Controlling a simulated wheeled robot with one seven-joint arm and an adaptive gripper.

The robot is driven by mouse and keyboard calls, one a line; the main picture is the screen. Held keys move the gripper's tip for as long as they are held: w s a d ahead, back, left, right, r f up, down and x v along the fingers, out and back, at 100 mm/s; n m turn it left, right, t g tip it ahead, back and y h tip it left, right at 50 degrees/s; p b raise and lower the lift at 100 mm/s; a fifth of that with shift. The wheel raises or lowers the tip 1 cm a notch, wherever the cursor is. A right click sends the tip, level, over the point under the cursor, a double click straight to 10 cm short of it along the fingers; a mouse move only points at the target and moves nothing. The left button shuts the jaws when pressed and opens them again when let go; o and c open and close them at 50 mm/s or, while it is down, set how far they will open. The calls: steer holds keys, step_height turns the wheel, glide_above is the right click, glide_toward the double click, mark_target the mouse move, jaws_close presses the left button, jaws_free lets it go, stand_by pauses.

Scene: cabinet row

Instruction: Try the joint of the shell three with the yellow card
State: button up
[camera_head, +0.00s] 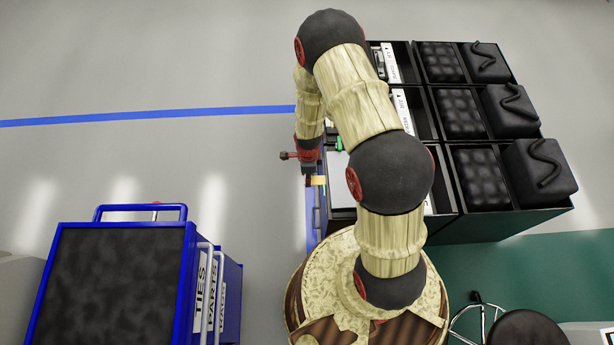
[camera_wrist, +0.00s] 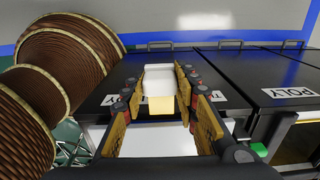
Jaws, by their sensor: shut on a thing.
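My gripper (camera_head: 310,170) is at the left side of the black cabinet row, by the nearest cabinet (camera_head: 444,195). In the wrist view my gripper (camera_wrist: 166,95) has its fingers on both sides of a small piece, pale on top and yellow below, which I take for the yellow card (camera_wrist: 161,105). A bit of yellow also shows below the gripper in the head view (camera_head: 318,180). Black cabinet fronts with handles (camera_wrist: 228,43) lie beyond the fingers. I cannot tell whether the card touches a joint. No number three is readable.
A blue cart (camera_head: 110,285) with a dark top stands at the lower left. Black padded pieces (camera_head: 540,172) sit on the cabinets at the right. A green part (camera_wrist: 259,150) shows by a cabinet edge. A stool (camera_head: 525,328) is at the bottom right. Floor at the left is clear.

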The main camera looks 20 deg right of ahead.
steer(key=shift+s+d, duration=0.2)
steer(key=shift+d, duration=0.25)
steer(key=shift+s+d, duration=0.2)
steer(key=shift+d, duration=0.25)
stand_by(0.5)
steer(key=shift+a, duration=0.1)
stand_by(0.8)
steer(key=w+a, duration=0.3)
steer(key=a, duration=0.5)
steer(key=shift+w, duration=0.25)
stand_by(0.7)
steer(key=shift+a+r, duration=0.1)
step_height(320, 180, up, 8)
steer(key=p, duration=0.5)
stand_by(0.4)
stand_by(0.6)
